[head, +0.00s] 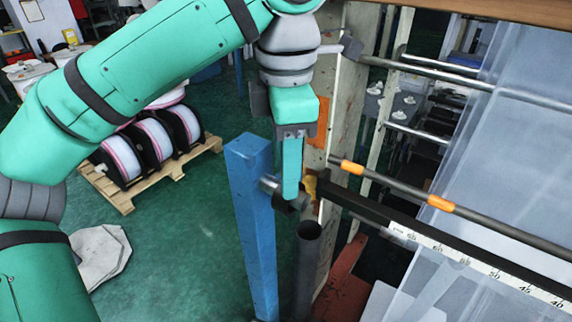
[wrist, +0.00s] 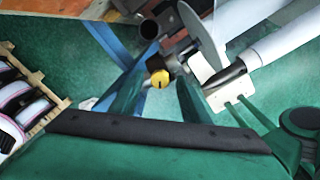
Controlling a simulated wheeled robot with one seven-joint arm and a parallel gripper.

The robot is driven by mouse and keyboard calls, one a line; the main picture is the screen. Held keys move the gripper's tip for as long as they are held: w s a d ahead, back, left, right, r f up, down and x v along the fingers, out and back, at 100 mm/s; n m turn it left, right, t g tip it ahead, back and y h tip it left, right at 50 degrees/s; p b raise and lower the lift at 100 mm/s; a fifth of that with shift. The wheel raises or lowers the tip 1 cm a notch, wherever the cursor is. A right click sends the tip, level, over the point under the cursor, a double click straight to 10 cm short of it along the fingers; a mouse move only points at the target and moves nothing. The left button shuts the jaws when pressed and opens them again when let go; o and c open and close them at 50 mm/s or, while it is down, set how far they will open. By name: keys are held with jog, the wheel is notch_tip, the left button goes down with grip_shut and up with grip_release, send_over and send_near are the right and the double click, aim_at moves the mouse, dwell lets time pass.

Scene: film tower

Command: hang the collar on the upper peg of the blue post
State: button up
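The blue post (head: 250,225) stands upright at the centre of the head view. A short grey cylinder (head: 269,184) sticks out of its right side near the top. My gripper (head: 291,196) points down just right of it, its fingertip level with the cylinder. A dark rounded piece (head: 284,205) sits at the fingertip; it may be the collar, but its ring shape is not clear. In the wrist view my two teal fingers (wrist: 163,90) stand apart, with a yellow knob (wrist: 160,78) and dark grey parts showing between their tips. Whether they clamp anything is unclear.
A dark open-ended pipe (head: 308,231) rises just below and right of the gripper. A black bar with a white scale (head: 470,262) and a rod with orange bands (head: 395,187) run to the right. Spools on a pallet (head: 150,168) stand behind left.

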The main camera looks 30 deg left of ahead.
notch_tip(320, 180, up, 11)
jog(key=shift+s, duration=0.15)
dwell(0.6)
